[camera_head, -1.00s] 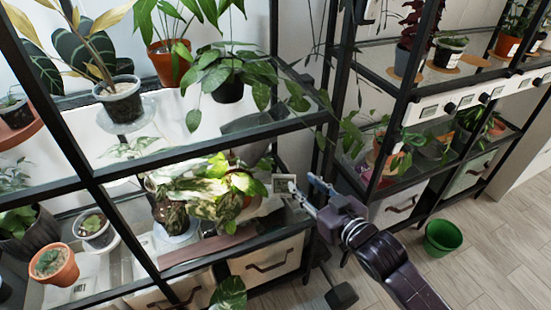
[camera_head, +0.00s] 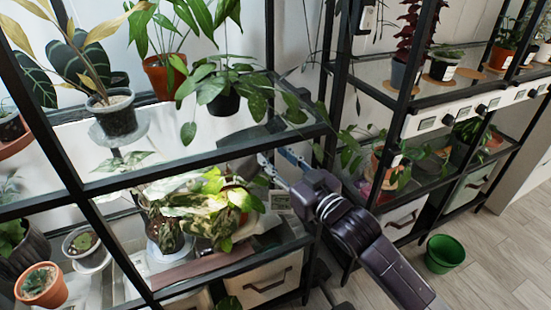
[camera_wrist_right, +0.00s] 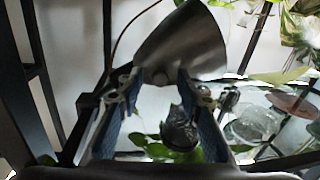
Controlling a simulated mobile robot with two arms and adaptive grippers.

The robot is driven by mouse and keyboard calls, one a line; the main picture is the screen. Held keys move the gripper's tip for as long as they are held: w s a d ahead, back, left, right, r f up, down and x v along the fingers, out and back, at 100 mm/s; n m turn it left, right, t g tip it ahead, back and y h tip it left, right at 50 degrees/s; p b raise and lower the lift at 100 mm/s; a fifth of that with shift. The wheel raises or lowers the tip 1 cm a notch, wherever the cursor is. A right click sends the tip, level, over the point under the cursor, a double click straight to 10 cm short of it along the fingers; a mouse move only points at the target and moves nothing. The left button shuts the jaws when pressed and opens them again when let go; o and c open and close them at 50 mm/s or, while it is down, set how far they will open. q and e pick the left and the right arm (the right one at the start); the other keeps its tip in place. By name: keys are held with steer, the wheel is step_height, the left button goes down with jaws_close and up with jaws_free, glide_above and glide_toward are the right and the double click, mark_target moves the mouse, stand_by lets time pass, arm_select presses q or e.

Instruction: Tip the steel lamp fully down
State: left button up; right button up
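The steel lamp shows best in the right wrist view as a grey metal cone-shaped shade (camera_wrist_right: 182,42), tilted, with its wide end towards the upper right. In the head view the lamp (camera_head: 243,166) is a small grey shape behind the shelf bar, partly hidden by the bar and leaves. My right gripper (camera_head: 273,159) reaches in from the right beside it. In the wrist view the right gripper (camera_wrist_right: 160,86) has its fingers apart, with the shade's lower edge at the fingertips; I cannot tell whether they touch. My left gripper is out of view.
A black-framed shelf with a glass board (camera_head: 165,155) surrounds the lamp. A green pot (camera_head: 444,253) stands on the floor at right.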

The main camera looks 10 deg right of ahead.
jaws_close()
stand_by(0.3)
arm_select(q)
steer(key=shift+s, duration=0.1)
arm_select(e)
steer(key=shift+w, duration=0.15)
